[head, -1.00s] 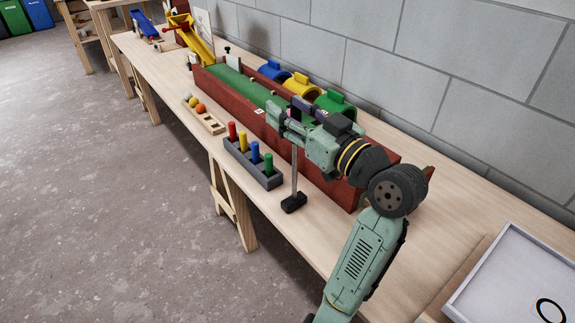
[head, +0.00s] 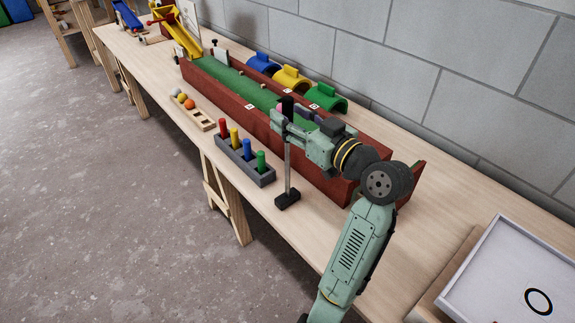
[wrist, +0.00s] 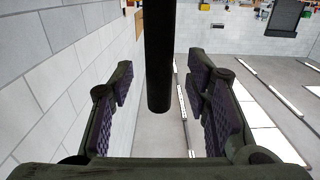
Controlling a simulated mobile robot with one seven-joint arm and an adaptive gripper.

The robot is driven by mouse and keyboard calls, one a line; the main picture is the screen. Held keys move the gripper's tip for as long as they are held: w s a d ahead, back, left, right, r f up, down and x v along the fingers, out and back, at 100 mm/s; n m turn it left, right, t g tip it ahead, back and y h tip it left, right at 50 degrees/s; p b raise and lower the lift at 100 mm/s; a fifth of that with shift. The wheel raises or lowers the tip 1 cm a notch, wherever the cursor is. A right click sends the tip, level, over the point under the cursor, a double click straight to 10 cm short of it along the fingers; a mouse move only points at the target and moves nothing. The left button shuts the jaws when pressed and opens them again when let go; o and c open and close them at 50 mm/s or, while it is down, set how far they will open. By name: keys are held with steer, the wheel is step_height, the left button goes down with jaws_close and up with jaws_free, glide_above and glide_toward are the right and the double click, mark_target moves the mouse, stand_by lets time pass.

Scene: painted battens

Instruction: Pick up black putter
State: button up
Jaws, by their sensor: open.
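The black putter stands upright on the bench, its black head (head: 288,199) resting on the top and its thin grey shaft rising from it. Its dark grip (head: 288,105) shows at the top, partly covered by my gripper (head: 280,118). In the wrist view the black grip (wrist: 159,60) hangs in the gap between the two open fingers, with clear space on both sides of it. My gripper reaches in level from the right at grip height. Whether the grip is fully between the fingertips in depth, I cannot tell.
A red-walled green lane (head: 333,183) runs close behind the putter. A grey block with coloured pegs (head: 246,162) stands left of it, and a wooden ball rack (head: 203,122) farther left. Blue, yellow and green arches (head: 326,97) line the lane's back. A white tray (head: 490,270) lies front right.

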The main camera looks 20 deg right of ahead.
steer(key=shift+x, duration=0.85)
steer(key=shift+c, duration=0.3)
jaws_close()
